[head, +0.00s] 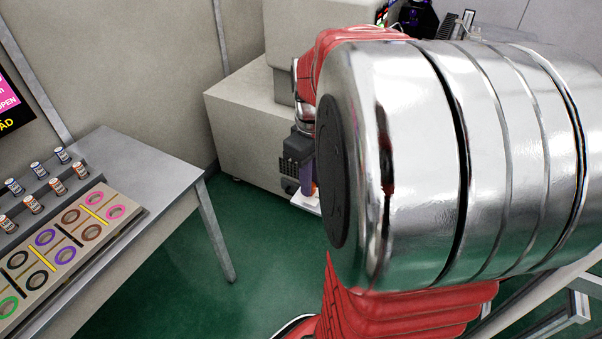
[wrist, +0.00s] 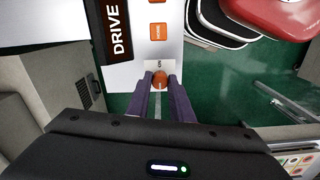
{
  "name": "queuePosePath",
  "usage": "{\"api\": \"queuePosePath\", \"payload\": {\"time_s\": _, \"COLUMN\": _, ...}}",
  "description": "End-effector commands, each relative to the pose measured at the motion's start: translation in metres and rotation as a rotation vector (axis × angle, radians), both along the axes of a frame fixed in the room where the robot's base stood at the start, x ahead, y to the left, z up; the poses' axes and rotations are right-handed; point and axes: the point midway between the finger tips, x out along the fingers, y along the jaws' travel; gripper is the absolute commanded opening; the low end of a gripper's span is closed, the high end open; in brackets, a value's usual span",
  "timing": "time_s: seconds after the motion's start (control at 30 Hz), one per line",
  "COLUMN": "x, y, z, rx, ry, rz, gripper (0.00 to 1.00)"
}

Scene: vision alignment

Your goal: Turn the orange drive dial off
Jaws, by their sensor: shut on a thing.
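The orange drive dial (wrist: 160,80) sits on a white panel in the wrist view, near the black strip lettered DRIVE (wrist: 117,30). My gripper (wrist: 160,84) has its two purple fingers at either side of the dial and is shut on it. A small label by the dial is too small to read in full. In the head view my arm covers most of the panel; only a sliver of white panel (head: 305,201) shows beside the purple fingers, and the dial is hidden there.
Orange square buttons (wrist: 158,28) lie on the same white panel (wrist: 135,74), above the dial.

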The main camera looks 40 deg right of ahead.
Motion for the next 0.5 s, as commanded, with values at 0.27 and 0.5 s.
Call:
{"api": "queuePosePath", "payload": {"time_s": 0.27, "x": 0.0006, "y": -0.0001, "z": 0.0002, "rx": -0.001, "ry": -0.001, "rz": 0.0, "gripper": 0.26}}
{"api": "queuePosePath", "payload": {"time_s": 0.5, "x": 0.0003, "y": 0.0, "z": 0.0001, "rx": 0.0, "ry": -0.001, "rz": -0.001, "gripper": 0.39}}
